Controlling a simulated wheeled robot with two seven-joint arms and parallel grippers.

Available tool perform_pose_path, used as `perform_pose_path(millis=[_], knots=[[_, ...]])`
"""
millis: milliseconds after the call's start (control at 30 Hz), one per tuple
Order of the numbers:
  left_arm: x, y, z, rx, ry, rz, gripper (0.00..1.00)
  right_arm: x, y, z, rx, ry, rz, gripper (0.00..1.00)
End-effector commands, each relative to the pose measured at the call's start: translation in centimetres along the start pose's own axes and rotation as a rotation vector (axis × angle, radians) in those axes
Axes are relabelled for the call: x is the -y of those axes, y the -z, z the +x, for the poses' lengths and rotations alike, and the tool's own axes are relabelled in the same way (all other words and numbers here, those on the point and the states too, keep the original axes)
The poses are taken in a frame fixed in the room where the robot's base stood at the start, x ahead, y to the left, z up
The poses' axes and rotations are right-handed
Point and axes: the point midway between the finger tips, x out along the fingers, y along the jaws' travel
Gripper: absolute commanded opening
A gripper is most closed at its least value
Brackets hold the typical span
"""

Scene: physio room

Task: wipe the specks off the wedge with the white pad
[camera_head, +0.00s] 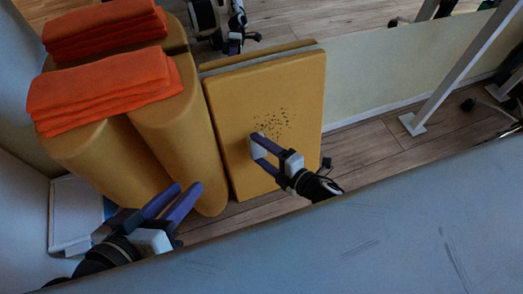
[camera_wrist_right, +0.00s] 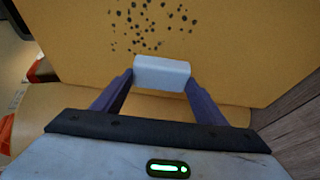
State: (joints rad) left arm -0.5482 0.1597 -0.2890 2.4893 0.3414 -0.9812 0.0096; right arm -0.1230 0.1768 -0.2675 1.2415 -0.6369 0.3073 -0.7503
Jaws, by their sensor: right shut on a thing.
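The yellow wedge (camera_head: 290,85) stands upright with a broad face toward me. A cluster of dark specks (camera_head: 272,124) marks the middle of that face; the specks also show in the right wrist view (camera_wrist_right: 150,25). My right gripper (camera_head: 258,145) is shut on the white pad (camera_head: 254,152), in front of the face just below and left of the specks. In the right wrist view the pad (camera_wrist_right: 162,72) sits between the purple fingers, just below the specks. I cannot tell whether it touches the wedge. My left gripper (camera_head: 179,200) is open and empty, at the lower left.
Yellow bolsters (camera_head: 170,120) stand left of the wedge, with folded orange towels (camera_head: 105,85) on top. A grey padded surface (camera_head: 400,225) fills the foreground below my right arm. A white post (camera_head: 455,65) stands at the right. Wooden floor (camera_head: 365,145) shows right of the wedge.

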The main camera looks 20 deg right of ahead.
Motion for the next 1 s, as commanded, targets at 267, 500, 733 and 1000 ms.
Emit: perform_pose_path(millis=[267,500,733,1000], knots=[[0.0,0.0,0.0,0.0,0.0,0.001,0.31,0.0,-0.2,0.5,0.0,-0.001,0.0,0.48],[0.0,0.0,0.0,0.0,-0.001,0.001,0.31,0.0,-0.4,1.0,-0.001,-0.001,0.0,0.48],[0.0,-0.1,0.0,0.0,-0.001,0.001,0.31,0.0,-0.5,1.4,-0.001,-0.002,0.0,0.48],[0.0,-0.1,0.0,0.0,0.0,0.001,0.31,0.0,-0.9,1.5,0.0,-0.001,-0.001,0.48]])
